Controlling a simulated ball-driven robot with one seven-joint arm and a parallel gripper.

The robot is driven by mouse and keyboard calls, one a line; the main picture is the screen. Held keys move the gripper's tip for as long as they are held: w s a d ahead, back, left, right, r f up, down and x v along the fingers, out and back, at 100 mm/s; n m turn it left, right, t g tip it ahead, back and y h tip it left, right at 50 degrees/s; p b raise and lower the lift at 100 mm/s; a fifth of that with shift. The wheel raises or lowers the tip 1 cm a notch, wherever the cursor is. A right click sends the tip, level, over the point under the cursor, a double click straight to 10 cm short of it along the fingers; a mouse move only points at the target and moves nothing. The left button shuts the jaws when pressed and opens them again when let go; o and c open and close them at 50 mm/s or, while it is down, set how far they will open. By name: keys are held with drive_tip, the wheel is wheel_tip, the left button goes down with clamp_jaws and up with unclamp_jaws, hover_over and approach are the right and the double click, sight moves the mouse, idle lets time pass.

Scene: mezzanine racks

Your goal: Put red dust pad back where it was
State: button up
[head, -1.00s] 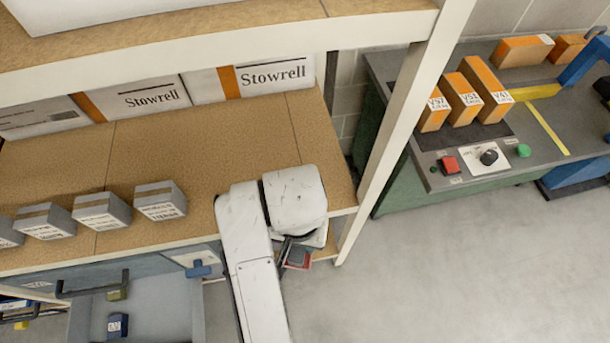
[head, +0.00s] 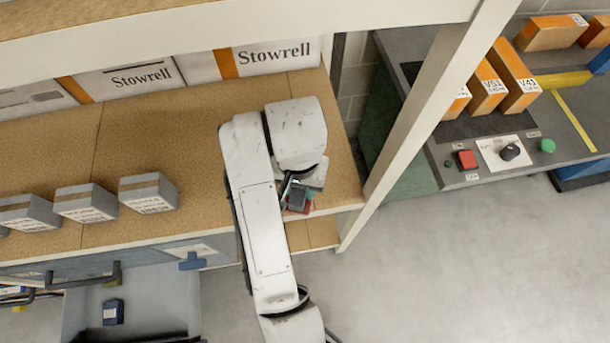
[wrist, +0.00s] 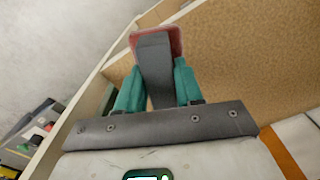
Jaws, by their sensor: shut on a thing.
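The red dust pad (wrist: 181,42) shows in the wrist view as a red plate with a dark grey grip (wrist: 155,68) in front of it. My gripper (wrist: 157,84) has its teal fingers shut on that grip, one on each side. In the head view, my gripper (head: 297,190) is at the right end of the tan shelf (head: 200,150), by its front edge. A bit of the red pad (head: 308,206) shows below my wrist; the rest is hidden. I cannot tell whether the pad touches the shelf.
Several grey boxes (head: 148,193) line the shelf front at left; white Stowrell cartons (head: 265,58) stand behind. A pale upright (head: 415,120) rises at right. An open drawer (head: 150,295) holds a blue item (head: 113,312). A bench (head: 440,170) with orange boxes stands beyond.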

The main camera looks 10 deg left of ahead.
drive_tip(key=w, duration=0.1)
drive_tip(key=w+f, duration=0.1)
drive_tip(key=w, duration=0.1)
drive_tip(key=shift+w+d+f, duration=0.1)
drive_tip(key=shift+f, duration=0.25)
drive_tip(key=w+f, duration=0.4)
drive_tip(key=f, duration=0.1)
drive_tip(key=shift+w+f, duration=0.1)
drive_tip(key=shift+f+p, duration=0.55)
drive_tip(key=shift+f, duration=1.1)
drive_tip(key=shift+f, duration=0.2)
drive_tip(key=o, duration=0.9)
drive_tip(key=shift+r, duration=0.1)
drive_tip(key=shift+o, duration=0.2)
wheel_tip(320, 180, up, 12)
drive_tip(key=b, duration=0.1)
drive_tip(key=shift+r, duration=0.15)
